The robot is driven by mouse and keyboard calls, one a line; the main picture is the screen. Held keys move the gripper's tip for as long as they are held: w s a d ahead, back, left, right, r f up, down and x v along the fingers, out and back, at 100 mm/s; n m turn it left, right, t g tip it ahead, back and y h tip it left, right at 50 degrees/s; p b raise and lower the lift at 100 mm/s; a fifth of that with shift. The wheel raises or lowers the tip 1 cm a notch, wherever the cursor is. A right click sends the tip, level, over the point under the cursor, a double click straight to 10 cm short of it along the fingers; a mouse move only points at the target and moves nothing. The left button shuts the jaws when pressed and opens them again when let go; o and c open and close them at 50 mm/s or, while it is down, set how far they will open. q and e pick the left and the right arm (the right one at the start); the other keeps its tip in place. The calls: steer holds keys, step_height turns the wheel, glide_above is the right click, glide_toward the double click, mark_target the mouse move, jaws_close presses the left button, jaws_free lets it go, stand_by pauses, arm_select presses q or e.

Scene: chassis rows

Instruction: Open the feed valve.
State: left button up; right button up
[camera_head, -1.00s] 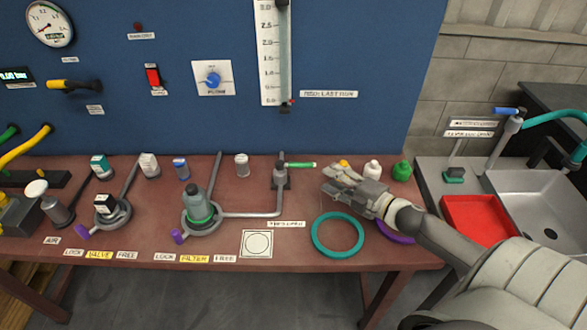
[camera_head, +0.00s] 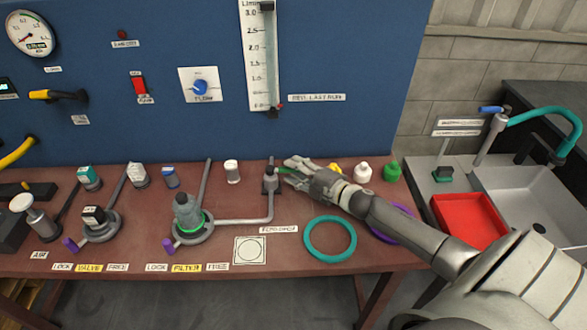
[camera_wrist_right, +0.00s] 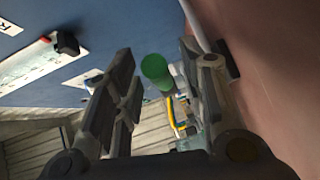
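The feed valve's green lever handle (camera_head: 283,170) sticks out to the right from the top of the grey feed pipe (camera_head: 270,188) on the bench. Most of it is hidden by my right gripper (camera_head: 288,172), which is at the handle with its fingers pointing left. In the right wrist view, the round green end of the handle (camera_wrist_right: 155,68) shows between the two fingers of the right gripper (camera_wrist_right: 158,62). The fingers are apart, one on each side, with gaps visible. My left gripper is not in view.
A teal ring (camera_head: 330,257) and a purple ring (camera_head: 405,230) lie under and beside my right arm. White (camera_head: 363,172) and green (camera_head: 392,171) bottles stand behind it. The filter housing (camera_head: 188,215) stands left of the pipe. A blue panel (camera_head: 345,60) rises behind the bench.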

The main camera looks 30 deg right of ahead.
steer(key=shift+w+a, duration=0.15)
steer(key=shift+w, duration=0.45)
steer(key=shift+c, duration=0.3)
jaws_close()
